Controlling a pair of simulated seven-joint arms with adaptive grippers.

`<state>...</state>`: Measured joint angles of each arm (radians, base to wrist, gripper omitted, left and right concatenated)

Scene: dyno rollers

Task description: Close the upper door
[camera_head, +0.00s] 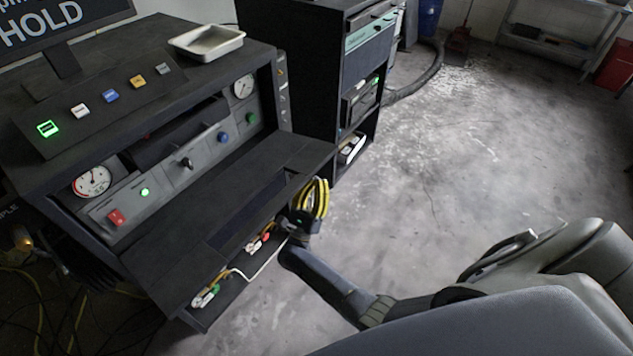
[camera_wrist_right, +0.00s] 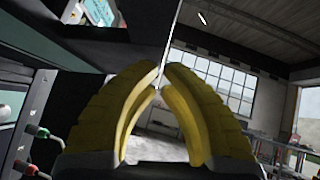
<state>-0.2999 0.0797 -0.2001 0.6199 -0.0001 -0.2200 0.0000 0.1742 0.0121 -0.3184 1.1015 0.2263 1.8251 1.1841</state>
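The upper door (camera_head: 235,200) is a dark flat panel on the front of the control console. It is folded down and open, sticking out below the gauge panel. My right gripper (camera_head: 318,192), with yellow fingers, is at the door's right front edge, fingers pointing up. In the right wrist view its yellow fingers (camera_wrist_right: 165,72) lean together with tips almost meeting. A dark panel edge (camera_wrist_right: 172,30) runs down to the tips; I cannot tell whether they touch it. Nothing is clearly held. My left gripper is not in view.
Below the door is an open bay with cables and coloured connectors (camera_head: 262,242). The gauge panel (camera_head: 170,165) has knobs and buttons. A white tray (camera_head: 207,42) sits on top. A dark cabinet (camera_head: 300,75) stands behind. The floor (camera_head: 470,150) to the right is clear.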

